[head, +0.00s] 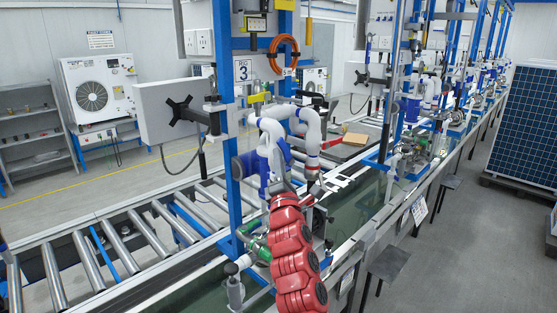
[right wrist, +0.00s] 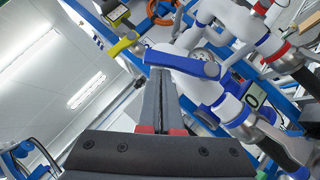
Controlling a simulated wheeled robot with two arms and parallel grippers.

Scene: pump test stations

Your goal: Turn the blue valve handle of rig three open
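Rig three carries a "RIG 3" sign (head: 243,70) on its blue frame in the middle of the head view. A blue valve handle (right wrist: 182,63) lies across the top of my right fingers in the right wrist view, beside white pipework. My right gripper (right wrist: 164,78) has its two dark fingers together with only a thin line between them. Their tips end at the handle's lower edge; I cannot tell whether they touch it. My left gripper is not in view.
A yellow handle (right wrist: 122,45) is near the blue one. A roller conveyor (head: 130,240) runs at the left, and a grey monitor (head: 170,110) juts out there. The right aisle floor is mostly clear.

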